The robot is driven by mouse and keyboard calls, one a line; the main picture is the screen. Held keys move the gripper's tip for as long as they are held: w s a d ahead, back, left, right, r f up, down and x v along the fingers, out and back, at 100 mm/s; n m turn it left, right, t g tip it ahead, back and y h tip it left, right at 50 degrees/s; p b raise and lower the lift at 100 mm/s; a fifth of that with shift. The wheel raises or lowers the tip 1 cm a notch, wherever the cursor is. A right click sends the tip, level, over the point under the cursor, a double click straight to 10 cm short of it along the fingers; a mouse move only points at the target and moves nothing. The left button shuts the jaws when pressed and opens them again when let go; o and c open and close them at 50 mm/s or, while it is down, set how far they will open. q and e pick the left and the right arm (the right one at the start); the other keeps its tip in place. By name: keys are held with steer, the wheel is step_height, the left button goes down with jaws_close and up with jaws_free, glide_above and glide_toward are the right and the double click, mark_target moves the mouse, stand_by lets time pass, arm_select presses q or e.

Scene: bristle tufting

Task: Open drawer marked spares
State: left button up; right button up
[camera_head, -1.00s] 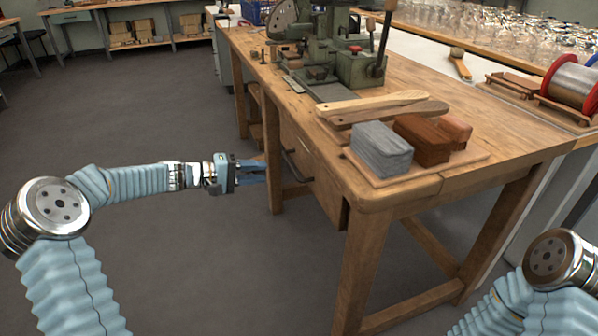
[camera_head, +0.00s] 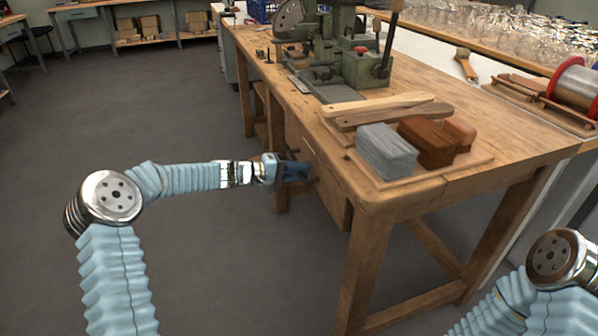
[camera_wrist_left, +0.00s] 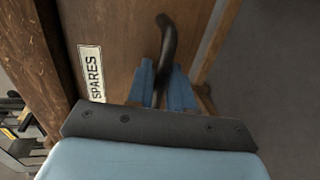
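The wooden drawer (camera_head: 322,187) is in the bench side facing my left arm, and it looks closed in the head view. Its white label (camera_wrist_left: 92,74) reads SPARES in the left wrist view. The dark curved handle (camera_wrist_left: 167,42) stands out from the drawer front. My left gripper (camera_head: 306,171) is at the handle, its blue fingers (camera_wrist_left: 163,76) on either side of the bar. A small gap shows beside the bar, so the fingers look open around it. In the head view the gripper hides most of the handle. My right gripper is out of view.
The wooden bench (camera_head: 500,118) carries a tray with grey and brown blocks (camera_head: 386,150), wooden brush handles (camera_head: 385,107) and a green machine (camera_head: 345,55). A bench leg (camera_head: 362,270) stands right of the drawer. The floor (camera_head: 130,110) left of the bench is clear.

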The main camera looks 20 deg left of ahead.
arm_select(q)
jaws_close()
steer(key=shift+a, duration=0.1)
steer(key=shift+s+a, duration=0.15)
steer(key=f+b+v, duration=0.1)
steer(key=f+v, duration=0.2)
steer(key=v, duration=1.5)
steer(key=s+a+f+b+v, duration=0.1)
steer(key=f+v, duration=0.3)
steer(key=v, duration=1.4)
steer(key=shift+a+b, duration=0.3)
steer(key=shift+b, duration=0.35)
steer(key=shift+f, duration=0.1)
